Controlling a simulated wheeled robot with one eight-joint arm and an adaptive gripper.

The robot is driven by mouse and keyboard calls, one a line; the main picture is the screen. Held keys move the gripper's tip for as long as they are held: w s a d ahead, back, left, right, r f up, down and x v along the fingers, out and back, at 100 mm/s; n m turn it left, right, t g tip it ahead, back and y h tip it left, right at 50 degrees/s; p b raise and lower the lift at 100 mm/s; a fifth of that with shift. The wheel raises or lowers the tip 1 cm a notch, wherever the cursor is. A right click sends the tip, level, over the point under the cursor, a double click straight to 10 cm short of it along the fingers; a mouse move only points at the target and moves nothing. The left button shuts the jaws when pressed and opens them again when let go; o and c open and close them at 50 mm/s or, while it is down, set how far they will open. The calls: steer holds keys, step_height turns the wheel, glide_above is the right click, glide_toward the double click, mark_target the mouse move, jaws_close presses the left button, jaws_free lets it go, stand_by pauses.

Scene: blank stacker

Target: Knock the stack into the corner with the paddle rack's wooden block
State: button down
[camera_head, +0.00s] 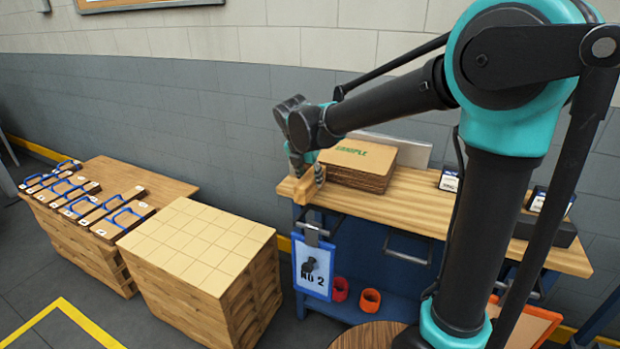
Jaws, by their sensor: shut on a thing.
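The stack (357,179) is a pile of brown cardboard blanks with green lettering on top. It lies on the wooden bench top at the back. A grey upright metal plate (414,154) stands behind its right part; the corner itself is partly hidden by the stack. My gripper (307,168) points down at the left end of the stack, shut on a light wooden block (311,184). The block stands close beside the stack's left side; I cannot tell whether they touch. The paddle rack (85,199) at left holds several wooden blocks with blue handles.
A pallet-like pile with a pale gridded top (200,245) stands in front of the bench's left side. A blue-framed sign (313,268) hangs from the bench front. Small dark boxes (449,180) stand on the bench's right. My arm covers part of the bench.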

steer(key=shift+w, duration=0.2)
steer(key=shift+w+d, duration=0.15)
steer(key=shift+w, duration=0.2)
steer(key=shift+w+d, duration=0.1)
steer(key=shift+w, duration=0.2)
steer(key=shift+s, duration=0.1)
steer(key=shift+s+a, duration=0.3)
steer(key=shift+s, duration=0.55)
steer(key=shift+r, duration=4.55)
